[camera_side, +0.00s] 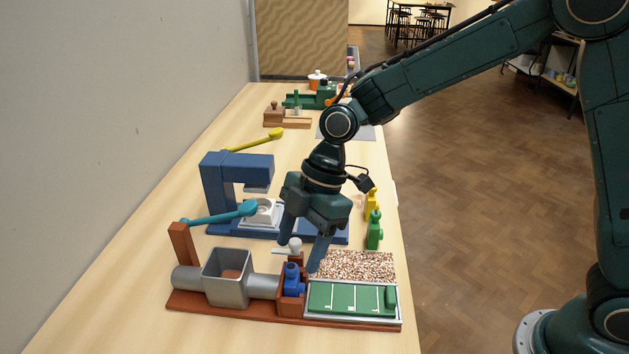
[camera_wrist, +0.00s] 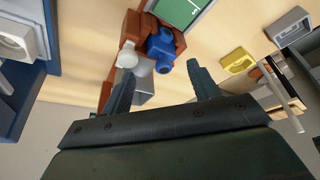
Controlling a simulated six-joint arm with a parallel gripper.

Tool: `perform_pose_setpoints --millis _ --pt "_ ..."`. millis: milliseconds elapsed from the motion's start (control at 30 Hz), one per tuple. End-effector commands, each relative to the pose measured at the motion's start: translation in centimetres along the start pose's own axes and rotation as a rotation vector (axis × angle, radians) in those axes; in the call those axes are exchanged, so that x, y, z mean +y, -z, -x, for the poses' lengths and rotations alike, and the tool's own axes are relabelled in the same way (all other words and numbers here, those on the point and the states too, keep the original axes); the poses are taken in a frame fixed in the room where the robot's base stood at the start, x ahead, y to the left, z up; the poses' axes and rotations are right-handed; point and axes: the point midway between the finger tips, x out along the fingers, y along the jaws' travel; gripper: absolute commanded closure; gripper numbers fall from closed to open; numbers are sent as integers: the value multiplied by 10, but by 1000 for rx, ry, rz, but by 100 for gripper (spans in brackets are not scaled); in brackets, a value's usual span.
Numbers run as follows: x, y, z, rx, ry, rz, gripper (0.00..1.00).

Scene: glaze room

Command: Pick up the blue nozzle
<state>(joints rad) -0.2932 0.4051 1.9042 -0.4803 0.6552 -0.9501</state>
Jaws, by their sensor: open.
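The blue nozzle (camera_side: 292,278) sits upright in a red-brown holder (camera_side: 290,304) beside a grey machine body. In the wrist view the nozzle (camera_wrist: 163,44) shows near the top centre, in the brown holder (camera_wrist: 133,27). My gripper (camera_side: 299,254) points down just above the nozzle, its two fingers spread and empty. In the wrist view the fingertips of my gripper (camera_wrist: 166,66) stand to either side of the line to the nozzle, which shows beyond them. I see no contact with it.
A white knob (camera_side: 295,244) stands close by the nozzle. A grey box-shaped hopper (camera_side: 227,288) is left of it and a green-panelled tray (camera_side: 345,299) right. A blue stand (camera_side: 222,185) with a teal lever (camera_side: 222,214) is behind. A green bottle (camera_side: 374,232) stands at the right.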

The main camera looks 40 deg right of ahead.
Motion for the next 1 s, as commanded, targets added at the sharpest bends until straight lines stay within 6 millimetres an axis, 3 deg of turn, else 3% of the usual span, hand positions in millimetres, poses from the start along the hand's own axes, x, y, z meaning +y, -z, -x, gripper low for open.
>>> perform_pose_setpoints --millis 333,867,900,1000 --pt "-2 -1 -36 0 2 -1 40" --pt "-2 -1 -38 0 -1 -1 40" --pt "-2 -1 -38 0 -1 -1 42" --pt "-2 -1 -38 0 -1 -1 61"
